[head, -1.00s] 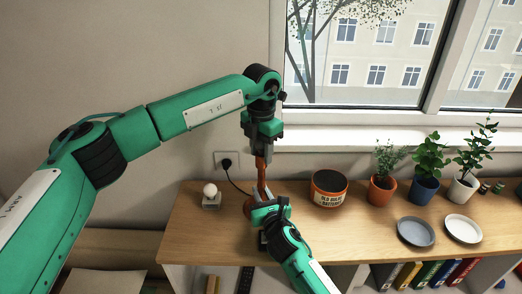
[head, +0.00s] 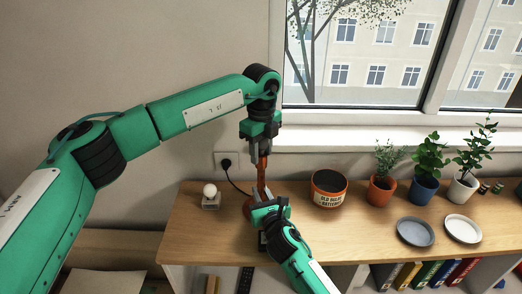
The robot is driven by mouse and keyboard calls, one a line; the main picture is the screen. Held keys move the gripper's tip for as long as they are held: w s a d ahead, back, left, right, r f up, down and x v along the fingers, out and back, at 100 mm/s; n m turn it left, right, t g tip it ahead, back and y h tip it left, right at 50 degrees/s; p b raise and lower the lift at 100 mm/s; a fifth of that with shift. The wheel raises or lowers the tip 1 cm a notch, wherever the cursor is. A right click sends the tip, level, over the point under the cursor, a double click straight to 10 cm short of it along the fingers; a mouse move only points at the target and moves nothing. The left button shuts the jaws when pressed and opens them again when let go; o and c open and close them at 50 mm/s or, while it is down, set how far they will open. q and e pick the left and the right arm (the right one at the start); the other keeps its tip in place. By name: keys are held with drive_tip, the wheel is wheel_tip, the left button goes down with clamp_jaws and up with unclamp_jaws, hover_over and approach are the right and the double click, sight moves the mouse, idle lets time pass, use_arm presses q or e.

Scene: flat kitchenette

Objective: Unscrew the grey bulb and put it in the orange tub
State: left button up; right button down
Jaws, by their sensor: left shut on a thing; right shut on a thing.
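An orange-brown lamp (head: 262,173) stands on the wooden shelf top. My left gripper (head: 261,154) points down at the lamp's top end and is shut there; the grey bulb is hidden between its fingers. My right gripper (head: 254,206) comes from the front and is shut on the lower part of the lamp, covering much of its base. The orange tub (head: 328,198), with a dark rim and a label about old bulbs and batteries, stands to the right of the lamp. A white bulb (head: 210,189) sits upright in a small grey holder (head: 211,203) left of the lamp.
Several potted plants (head: 381,190) stand right of the tub. A grey plate (head: 415,232) and a white plate (head: 463,228) lie in front of them. A cable runs to a wall socket (head: 226,162) behind the lamp. The shelf top before the tub is clear.

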use_arm(q)
drive_tip(key=n, duration=0.3)
drive_tip(key=shift+w+a, duration=0.1)
drive_tip(key=shift+w, duration=0.05)
drive_tip(key=n, duration=0.5)
drive_tip(key=shift+n, duration=0.7)
drive_tip(key=n, duration=0.3)
drive_tip(key=shift+d+r, duration=0.1)
drive_tip(key=shift+d, duration=0.25)
drive_tip(key=shift+a+n, duration=0.25)
drive_tip(key=shift+n, duration=0.75)
drive_tip(key=o, duration=1.1)
